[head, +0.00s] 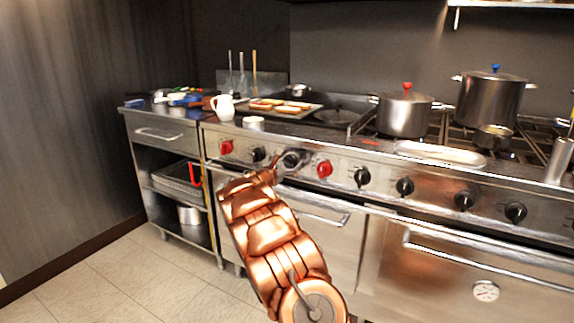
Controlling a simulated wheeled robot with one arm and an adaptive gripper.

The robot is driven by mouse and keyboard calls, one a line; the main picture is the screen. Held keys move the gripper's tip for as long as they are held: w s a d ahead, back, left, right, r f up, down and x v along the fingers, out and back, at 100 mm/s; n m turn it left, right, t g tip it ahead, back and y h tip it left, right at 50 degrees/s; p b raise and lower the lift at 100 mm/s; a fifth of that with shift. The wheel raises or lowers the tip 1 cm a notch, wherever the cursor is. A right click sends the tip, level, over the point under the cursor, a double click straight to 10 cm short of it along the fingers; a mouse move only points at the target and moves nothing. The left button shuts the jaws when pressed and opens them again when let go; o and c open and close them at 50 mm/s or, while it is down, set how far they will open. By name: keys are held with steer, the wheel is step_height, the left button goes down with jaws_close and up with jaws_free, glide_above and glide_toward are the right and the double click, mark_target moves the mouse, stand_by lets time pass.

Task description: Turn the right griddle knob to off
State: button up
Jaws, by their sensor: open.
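A row of knobs runs along the steel front panel of the range. At the left end are a red knob (226,147) and a black knob (258,154). Another black knob (291,159) sits at the fingers of my gripper (284,161), partly hidden by them. A second red knob (325,169) is just right of it. My copper-coloured arm reaches up from the bottom of the head view. My gripper is open at the panel; I cannot tell whether the fingers touch the knob. The knob's pointer position is too small to read.
More black knobs (362,177) continue to the right. Oven door handles (318,217) stick out below the panel. Above are a food tray (300,112), a white pitcher (223,107) and pots (404,113) on the range. The tiled floor (130,270) at left is clear.

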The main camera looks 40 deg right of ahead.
steer(key=c, duration=1.2)
